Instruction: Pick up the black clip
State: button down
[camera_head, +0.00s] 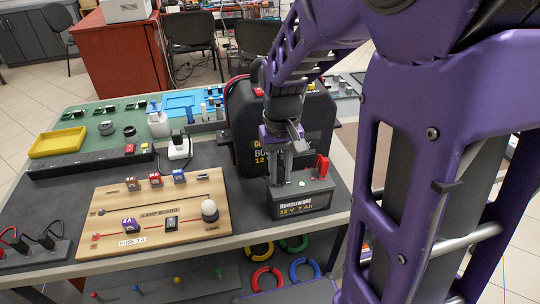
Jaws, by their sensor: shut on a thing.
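My gripper (279,176) points down over the left part of the small battery (303,204), which is labelled 12 V 7 Ah. Its jaws are shut on a dark thing at the battery's top, which fits the black clip. The fingers hide most of the clip, and I cannot tell whether it still touches the battery. A red clip (322,167) stands upright at the right end of the battery's top.
A black booster pack (241,130) stands close behind my gripper. A wooden lamp board (160,215) lies to the left. Coloured rings (306,268) lie below the table's front edge.

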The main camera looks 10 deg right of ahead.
aim_at(280, 167)
notch_tip(280, 167, up, 10)
jog(key=shift+f+p, duration=0.1)
jog(key=shift+p, duration=1.1)
notch_tip(280, 167, up, 3)
jog(key=p, duration=0.2)
jog(key=shift+p, duration=0.35)
jog(key=shift+s, duration=0.1)
